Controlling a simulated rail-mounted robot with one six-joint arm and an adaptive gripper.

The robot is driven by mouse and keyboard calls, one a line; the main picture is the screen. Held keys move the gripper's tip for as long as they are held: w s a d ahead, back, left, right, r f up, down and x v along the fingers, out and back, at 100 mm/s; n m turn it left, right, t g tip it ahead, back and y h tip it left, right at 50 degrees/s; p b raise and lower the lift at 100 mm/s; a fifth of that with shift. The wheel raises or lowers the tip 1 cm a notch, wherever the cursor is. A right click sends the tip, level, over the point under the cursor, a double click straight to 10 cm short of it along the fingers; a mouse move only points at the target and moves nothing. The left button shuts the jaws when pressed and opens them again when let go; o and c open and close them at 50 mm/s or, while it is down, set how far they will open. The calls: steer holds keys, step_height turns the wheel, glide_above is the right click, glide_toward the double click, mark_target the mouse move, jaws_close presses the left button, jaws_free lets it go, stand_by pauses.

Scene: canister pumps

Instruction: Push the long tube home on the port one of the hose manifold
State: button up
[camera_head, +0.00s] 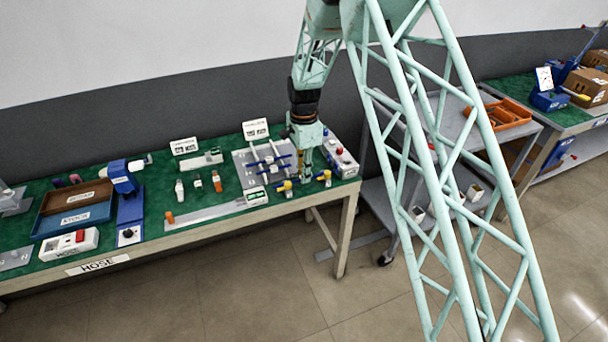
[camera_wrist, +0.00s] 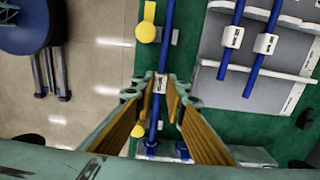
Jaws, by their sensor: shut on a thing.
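My gripper (camera_wrist: 160,84) is shut on the long blue tube (camera_wrist: 154,118), at its white label band, in the wrist view. The tube runs from the top edge of that view down between the orange-padded fingers. Its lower end is close to blue fittings (camera_wrist: 181,150), which look like ports of the hose manifold. I cannot tell whether the tube end is seated, because the fingers crowd that spot. In the head view my gripper (camera_head: 304,176) is low over the bench's right end, between two yellow-handled valves, left (camera_head: 285,186) and right (camera_head: 325,177). The tube is hard to make out there.
A grey rack (camera_head: 247,172) with blue tubes stands just left of my gripper; two tubes (camera_wrist: 262,48) lie to the right in the wrist view. A grey box with a red button (camera_head: 343,160) stands at right. A yellow handle (camera_wrist: 147,24) is beside the held tube.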

steer(key=shift+w+d, duration=0.25)
steer(key=shift+d, duration=0.35)
steer(key=shift+w+d, duration=0.25)
steer(key=shift+d, duration=0.3)
stand_by(2.3)
steer(key=o, duration=0.8)
step_height(320, 180, up, 12)
stand_by(0.9)
stand_by(0.6)
